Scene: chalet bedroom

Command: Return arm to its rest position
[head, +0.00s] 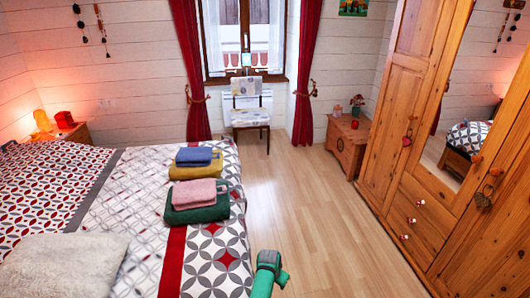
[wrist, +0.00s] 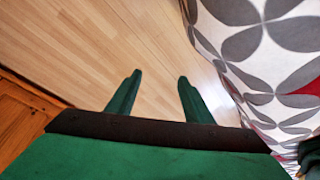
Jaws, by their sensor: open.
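My green arm (head: 266,273) shows at the bottom of the head view, beside the right edge of the bed. In the wrist view my gripper (wrist: 157,84) has its two green fingers spread apart. Nothing is between them, and they are above the wooden floor (wrist: 110,50). In the head view the fingertips are hard to make out.
The bed (head: 145,220) fills the left, with folded towels (head: 195,193) on it. A wooden wardrobe (head: 405,175) stands at the right, with a small chest (head: 348,140) beyond it. A chair (head: 250,112) stands by the window. The floor (head: 315,215) between bed and wardrobe is clear.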

